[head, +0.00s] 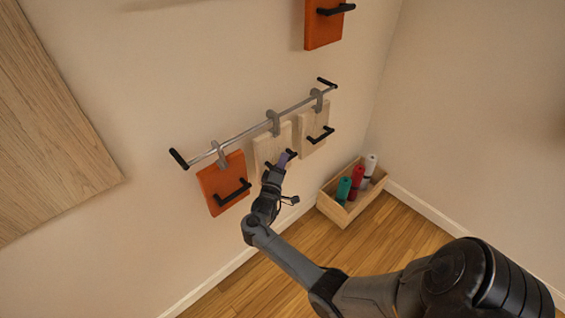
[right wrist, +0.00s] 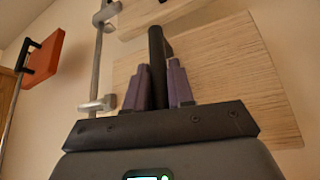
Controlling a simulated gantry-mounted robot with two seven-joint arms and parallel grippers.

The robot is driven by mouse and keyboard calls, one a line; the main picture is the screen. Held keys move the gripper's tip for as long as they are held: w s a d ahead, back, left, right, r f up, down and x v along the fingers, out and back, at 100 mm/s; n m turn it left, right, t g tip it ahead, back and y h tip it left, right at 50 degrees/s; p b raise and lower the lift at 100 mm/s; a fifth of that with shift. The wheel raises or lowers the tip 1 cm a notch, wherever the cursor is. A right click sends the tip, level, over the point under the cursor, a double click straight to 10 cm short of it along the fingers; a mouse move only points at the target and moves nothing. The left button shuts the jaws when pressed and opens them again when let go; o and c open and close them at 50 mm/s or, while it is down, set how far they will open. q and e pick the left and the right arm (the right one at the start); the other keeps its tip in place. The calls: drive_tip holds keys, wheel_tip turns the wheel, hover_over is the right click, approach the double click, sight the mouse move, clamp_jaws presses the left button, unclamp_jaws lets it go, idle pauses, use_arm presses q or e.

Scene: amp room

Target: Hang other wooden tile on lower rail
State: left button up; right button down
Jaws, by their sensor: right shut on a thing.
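The lower rail (head: 245,131) is a thin metal bar with black ends on the wall. My right gripper (head: 284,159) is shut on the black handle of the middle wooden tile (head: 267,147). In the right wrist view, the purple fingers (right wrist: 158,88) sit on both sides of the handle (right wrist: 156,48), in front of the pale wooden tile (right wrist: 225,75). This tile's grey hook (head: 273,122) is at the rail; I cannot tell if it bears the weight. Another wooden tile (head: 310,127) hangs to its right. My left gripper is not in view.
An orange tile (head: 213,181) hangs at the rail's left end. Another orange tile (head: 320,28) is higher up. A wooden crate (head: 338,213) with green, red and white rolls stands on the floor at right. A large wooden panel (head: 45,120) is at left.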

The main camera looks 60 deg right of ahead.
drive_tip(key=shift+r, duration=0.1)
drive_tip(key=c, duration=0.9)
unclamp_jaws()
